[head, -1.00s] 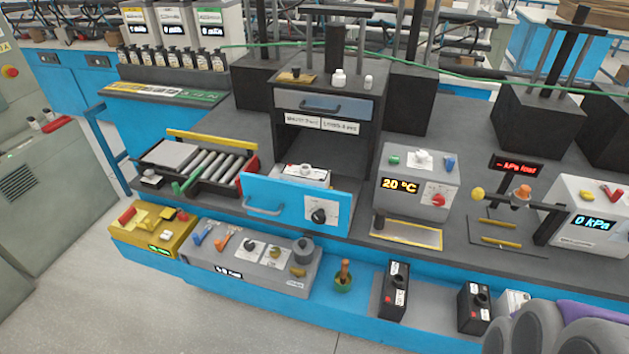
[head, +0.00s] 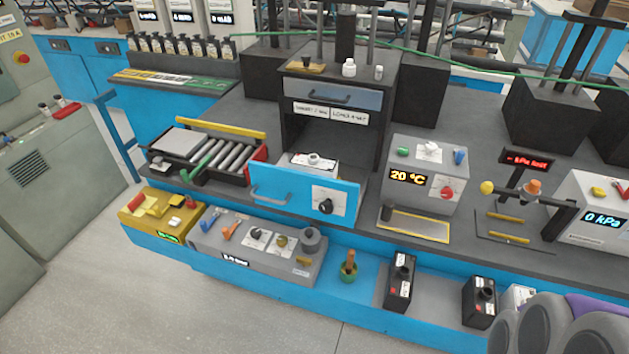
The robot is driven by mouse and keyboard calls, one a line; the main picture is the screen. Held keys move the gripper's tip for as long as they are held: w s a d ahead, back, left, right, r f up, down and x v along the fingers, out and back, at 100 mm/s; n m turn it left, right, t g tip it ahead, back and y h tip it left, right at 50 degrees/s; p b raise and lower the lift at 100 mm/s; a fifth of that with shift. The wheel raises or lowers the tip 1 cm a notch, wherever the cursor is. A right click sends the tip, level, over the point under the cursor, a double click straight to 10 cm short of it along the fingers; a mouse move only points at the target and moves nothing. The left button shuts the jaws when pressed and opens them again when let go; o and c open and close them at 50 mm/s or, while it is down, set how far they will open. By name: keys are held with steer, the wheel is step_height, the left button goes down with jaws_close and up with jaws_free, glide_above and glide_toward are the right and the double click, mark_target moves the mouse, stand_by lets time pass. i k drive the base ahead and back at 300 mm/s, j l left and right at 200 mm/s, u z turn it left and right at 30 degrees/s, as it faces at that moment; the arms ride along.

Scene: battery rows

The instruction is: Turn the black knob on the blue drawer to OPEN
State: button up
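The blue drawer (head: 263,186) stands out at the front of a dark open cabinet, near the middle of the head view. The black knob (head: 326,206) sits on a white label plate (head: 335,193) at the right of the drawer front. The print on the plate is too small to read, so I cannot tell which mark the knob points to. A light blue handle is on the drawer's left half. My gripper is not in view. Grey and purple rounded parts of my arm show at the bottom right corner, apart from the drawer.
A roller tray (head: 225,158) stands left of the drawer, and a grey box reading 20 °C (head: 427,170) stands to its right. The floor in front is clear.

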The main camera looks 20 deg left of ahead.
mark_target(326, 207)
steer(key=l+u, duration=0.15)
steer(key=u, duration=0.3)
steer(key=l+u, duration=0.15)
steer(key=u, duration=0.25)
steer(key=l+u, duration=0.2)
steer(key=u, duration=0.25)
